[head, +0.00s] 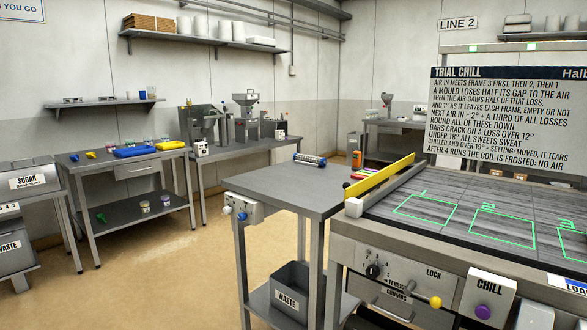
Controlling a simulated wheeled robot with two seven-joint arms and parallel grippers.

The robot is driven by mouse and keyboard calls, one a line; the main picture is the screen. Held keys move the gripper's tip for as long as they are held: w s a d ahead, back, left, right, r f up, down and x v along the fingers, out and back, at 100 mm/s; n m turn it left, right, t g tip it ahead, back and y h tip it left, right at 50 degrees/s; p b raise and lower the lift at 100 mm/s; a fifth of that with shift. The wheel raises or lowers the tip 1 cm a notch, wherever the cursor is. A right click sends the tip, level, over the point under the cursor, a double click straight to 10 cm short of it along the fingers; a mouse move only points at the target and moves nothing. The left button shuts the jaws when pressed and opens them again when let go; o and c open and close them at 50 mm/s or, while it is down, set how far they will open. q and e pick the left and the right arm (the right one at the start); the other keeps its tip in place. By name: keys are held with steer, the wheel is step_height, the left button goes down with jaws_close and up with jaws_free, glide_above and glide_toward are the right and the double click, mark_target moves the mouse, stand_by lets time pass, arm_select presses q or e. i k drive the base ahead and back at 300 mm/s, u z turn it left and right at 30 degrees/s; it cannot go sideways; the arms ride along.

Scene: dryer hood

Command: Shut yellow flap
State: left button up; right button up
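The yellow flap (380,178) is a long, thin yellow strip at the left end of the grey-topped machine (450,187) on the right. It stands up on edge, running from front to back along that end. A pale block (353,208) sits at its near end. Whether the flap is fully raised or partly tilted is hard to tell. Neither of my grippers is in view.
A grey side table (285,188) adjoins the flap's left side, with a dark cylinder (310,160) on it. A lever with a yellow knob (435,302) and a purple CHILL button (483,312) are on the machine's front. Open floor (165,260) lies left.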

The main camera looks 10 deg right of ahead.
mark_target(353, 191)
steer(key=u, duration=1.3)
steer(key=i, duration=2.9)
steer(key=z, duration=3.55)
steer(key=k, duration=0.4)
steer(key=u, duration=1.15)
steer(key=i, duration=0.7)
